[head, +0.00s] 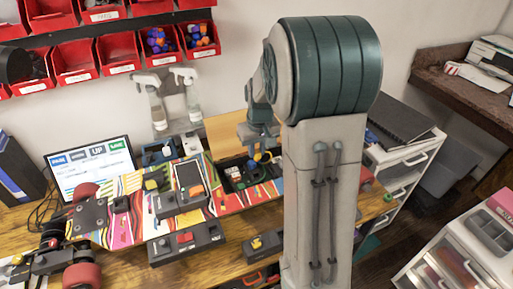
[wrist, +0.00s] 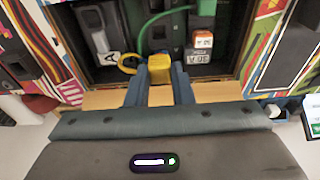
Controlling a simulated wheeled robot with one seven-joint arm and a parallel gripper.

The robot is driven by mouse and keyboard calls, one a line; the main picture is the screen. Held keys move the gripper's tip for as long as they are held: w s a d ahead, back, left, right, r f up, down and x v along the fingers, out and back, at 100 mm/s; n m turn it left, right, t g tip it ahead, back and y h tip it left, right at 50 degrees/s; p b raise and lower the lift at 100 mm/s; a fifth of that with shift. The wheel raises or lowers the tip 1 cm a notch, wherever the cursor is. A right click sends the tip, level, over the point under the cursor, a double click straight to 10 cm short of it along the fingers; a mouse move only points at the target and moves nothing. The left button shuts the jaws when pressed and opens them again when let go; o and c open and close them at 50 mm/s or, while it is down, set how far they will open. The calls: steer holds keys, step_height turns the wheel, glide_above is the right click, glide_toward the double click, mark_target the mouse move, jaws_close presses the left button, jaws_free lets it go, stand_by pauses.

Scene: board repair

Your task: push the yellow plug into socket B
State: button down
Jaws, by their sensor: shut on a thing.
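My gripper (wrist: 160,80) is shut on the yellow plug (wrist: 160,67), whose yellow top shows between the two blue-grey fingers in the wrist view. A yellow cable (wrist: 127,63) curves off to the left of the plug. The plug is over the near side of an open dark compartment in the striped board. In the head view my gripper (head: 259,150) is down at this compartment (head: 236,178), partly behind my arm. I cannot make out a label B; socket B seems hidden or unreadable. I cannot tell whether the plug touches a socket.
A green cable (wrist: 150,24) arches behind the plug. The striped board (head: 126,212) lies on a wooden table, with dark boxes (head: 186,243) in front.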

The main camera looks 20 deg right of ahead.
mark_target(257, 158)
steer(key=shift+f+b, duration=1.85)
steer(key=shift+f, duration=0.7)
steer(key=shift+f+b, duration=1.4)
steer(key=shift+f, duration=0.3)
stand_by(1.2)
steer(key=c, duration=0.9)
jaws_free()
steer(key=shift+r, duration=0.15)
steer(key=shift+r+p, duration=1.1)
steer(key=shift+r, duration=0.3)
steer(key=shift+r, duration=0.1)
